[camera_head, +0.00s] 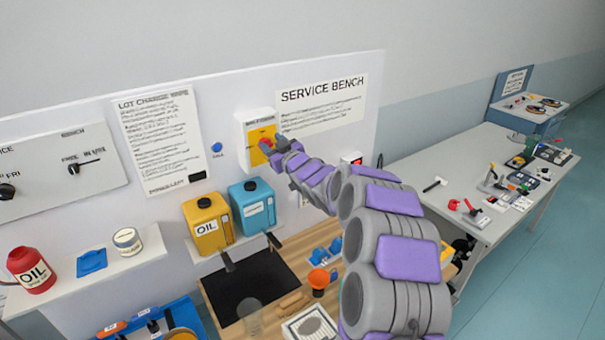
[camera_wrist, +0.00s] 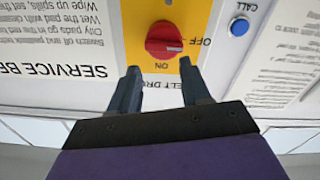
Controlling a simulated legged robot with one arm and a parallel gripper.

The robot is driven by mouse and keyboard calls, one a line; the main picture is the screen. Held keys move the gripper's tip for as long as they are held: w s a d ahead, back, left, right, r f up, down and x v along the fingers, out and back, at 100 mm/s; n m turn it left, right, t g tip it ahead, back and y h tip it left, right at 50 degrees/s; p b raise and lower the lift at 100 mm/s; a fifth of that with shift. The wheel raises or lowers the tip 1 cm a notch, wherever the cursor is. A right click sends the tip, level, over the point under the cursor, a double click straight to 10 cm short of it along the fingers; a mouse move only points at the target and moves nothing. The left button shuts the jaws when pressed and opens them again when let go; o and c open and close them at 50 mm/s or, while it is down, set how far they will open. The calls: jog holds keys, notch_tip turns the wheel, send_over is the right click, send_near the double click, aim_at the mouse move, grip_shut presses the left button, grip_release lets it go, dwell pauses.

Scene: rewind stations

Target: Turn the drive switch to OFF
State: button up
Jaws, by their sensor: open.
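The drive switch is a red round knob (camera_wrist: 163,41) on a yellow plate inside a white box on the back panel. A pale mark on the knob points right, toward the OFF side. My gripper (camera_wrist: 160,68) is open and empty, its two dark fingers pointing at the switch, with the knob just beyond and between the fingertips. No contact shows. In the head view my gripper (camera_head: 277,150) is at the yellow plate (camera_head: 259,133) and partly covers the knob.
A blue CALL button (camera_head: 217,147) sits beside the switch box. Yellow (camera_head: 207,225) and blue (camera_head: 252,208) oil cans stand on the shelf below. A wooden bench with a black mat (camera_head: 250,285) lies lower. A white table (camera_head: 470,185) with tools is at right.

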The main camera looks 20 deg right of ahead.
jog(key=shift+o, duration=1)
jog(key=shift+s+a+f, duration=0.15)
jog(key=shift+s+f, duration=0.25)
jog(key=shift+s, duration=0.15)
jog(key=shift+s+a+f, duration=0.1)
jog(key=shift+s+f, duration=0.25)
jog(key=shift+s, duration=0.2)
jog(key=d+b+v, duration=0.1)
jog(key=b+v, duration=0.1)
jog(key=v, duration=1.3)
jog(key=s+f+m+g+h+b, duration=0.5)
jog(key=s+f+g, duration=0.4)
jog(key=s+f, duration=0.65)
jog(key=s+a+f+g+b, duration=0.2)
jog(key=s+g, duration=0.1)
jog(key=s, duration=0.7)
jog(key=s+a+f+m+g+b, duration=0.1)
jog(key=s+a+f+g+b, duration=0.1)
jog(key=s, duration=0.9)
jog(key=s+a+f+g+b, duration=0.2)
jog(key=s+g, duration=0.3)
jog(key=s, duration=0.5)
jog(key=shift+s+a+f+h+b, duration=0.2)
jog(key=shift+s+f+h+b, duration=0.1)
jog(key=shift+f, duration=0.1)
